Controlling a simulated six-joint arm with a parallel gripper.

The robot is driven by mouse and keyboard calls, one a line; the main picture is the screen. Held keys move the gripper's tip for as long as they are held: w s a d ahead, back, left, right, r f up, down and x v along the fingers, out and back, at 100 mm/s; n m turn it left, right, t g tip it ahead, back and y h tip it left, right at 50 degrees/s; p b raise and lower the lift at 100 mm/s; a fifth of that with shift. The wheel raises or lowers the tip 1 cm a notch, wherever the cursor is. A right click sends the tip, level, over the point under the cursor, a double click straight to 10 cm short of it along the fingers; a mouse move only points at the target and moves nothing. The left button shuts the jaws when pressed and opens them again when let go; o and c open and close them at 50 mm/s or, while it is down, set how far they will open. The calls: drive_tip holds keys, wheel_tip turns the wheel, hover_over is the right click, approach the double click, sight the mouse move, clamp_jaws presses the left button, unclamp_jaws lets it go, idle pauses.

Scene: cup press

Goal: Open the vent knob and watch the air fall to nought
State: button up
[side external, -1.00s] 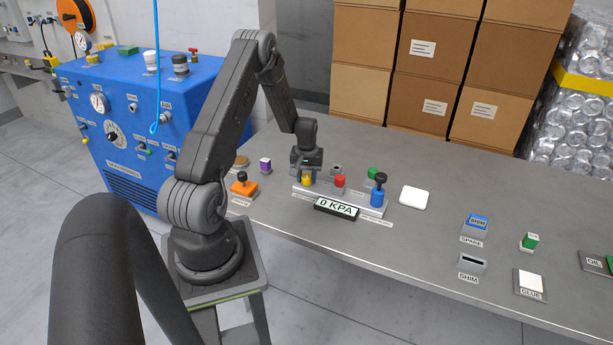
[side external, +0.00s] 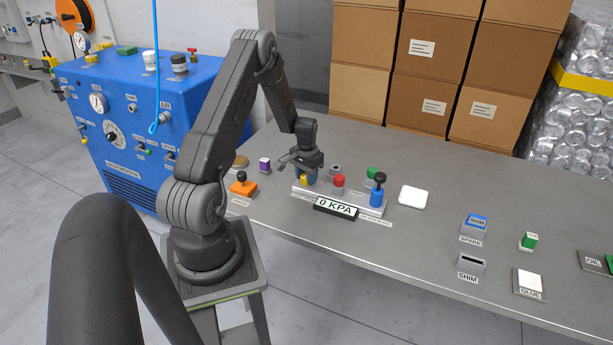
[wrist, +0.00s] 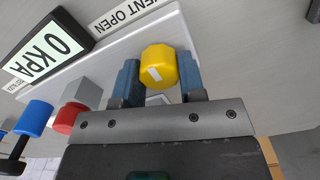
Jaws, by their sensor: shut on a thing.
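The yellow vent knob (wrist: 160,66) with a white mark sits between the blue fingers of my gripper (wrist: 158,82) in the wrist view. My gripper is shut on it. The knob (side external: 304,180) also shows under my gripper (side external: 305,170) in the side view, at the left end of the pale base plate. A black display (side external: 336,206) at the plate's front reads 0 KPA; the display (wrist: 46,46) reads the same in the wrist view. A label with the words VENT OPEN (wrist: 128,12) lies near the knob, partly cut off.
A red knob (side external: 338,181) and a blue part with a black top (side external: 378,190) stand right of the yellow knob. An orange part with a black knob (side external: 242,186) stands left of the plate.

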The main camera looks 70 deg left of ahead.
idle(0.3)
drive_tip(key=o, duration=0.9)
drive_tip(key=shift+o, duration=0.2)
drive_tip(key=shift+r, duration=0.1)
wheel_tip(320, 180, up, 14)
drive_tip(key=shift+f, duration=0.2)
